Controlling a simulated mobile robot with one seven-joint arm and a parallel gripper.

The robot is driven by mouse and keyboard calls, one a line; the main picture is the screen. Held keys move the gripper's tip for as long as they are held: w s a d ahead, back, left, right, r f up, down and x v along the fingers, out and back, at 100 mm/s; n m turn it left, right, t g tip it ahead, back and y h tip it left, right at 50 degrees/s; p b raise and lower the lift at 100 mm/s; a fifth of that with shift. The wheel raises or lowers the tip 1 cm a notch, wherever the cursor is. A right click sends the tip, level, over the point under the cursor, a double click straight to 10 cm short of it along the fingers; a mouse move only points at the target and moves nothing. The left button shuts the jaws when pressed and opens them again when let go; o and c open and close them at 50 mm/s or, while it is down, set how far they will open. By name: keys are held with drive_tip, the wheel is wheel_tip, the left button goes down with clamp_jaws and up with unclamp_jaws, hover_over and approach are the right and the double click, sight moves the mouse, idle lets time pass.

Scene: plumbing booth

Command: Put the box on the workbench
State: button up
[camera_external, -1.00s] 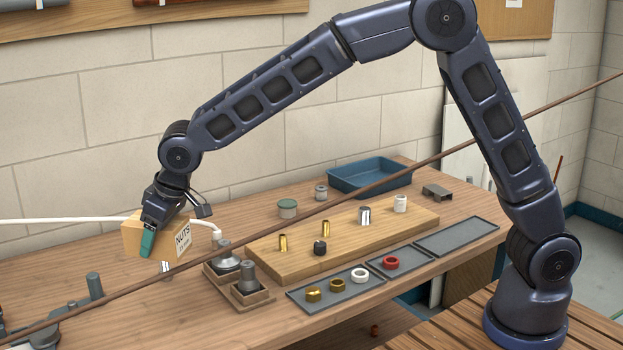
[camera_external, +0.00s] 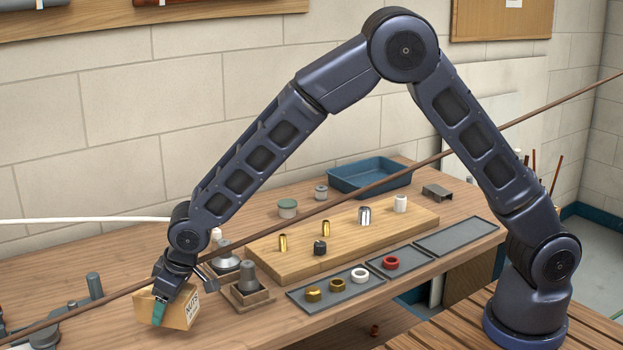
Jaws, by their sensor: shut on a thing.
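A tan cardboard box (camera_external: 180,312) with a printed label is at the front left of the wooden workbench (camera_external: 265,328). My gripper (camera_external: 160,304) is shut on the box from above, with a teal fingertip against its side. The box is tilted in the view and low over the bench top, near the front edge. I cannot tell whether its underside touches the bench. The far finger is hidden behind the box.
A brown pipe (camera_external: 330,206) crosses the view diagonally in front of the bench. Right of the box are a grey fitting in a wooden holder (camera_external: 247,290), a grey tray with rings (camera_external: 335,290) and a wooden board with fittings (camera_external: 400,222). A blue tray (camera_external: 370,176) stands at the back.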

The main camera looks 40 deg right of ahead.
sight(185, 293)
drive_tip(key=shift+f, duration=2.35)
drive_tip(key=shift+f, duration=0.1)
drive_tip(key=o, duration=1.2)
drive_tip(key=shift+c, duration=0.2)
drive_tip(key=v, duration=1.2)
drive_tip(key=shift+d, duration=0.1)
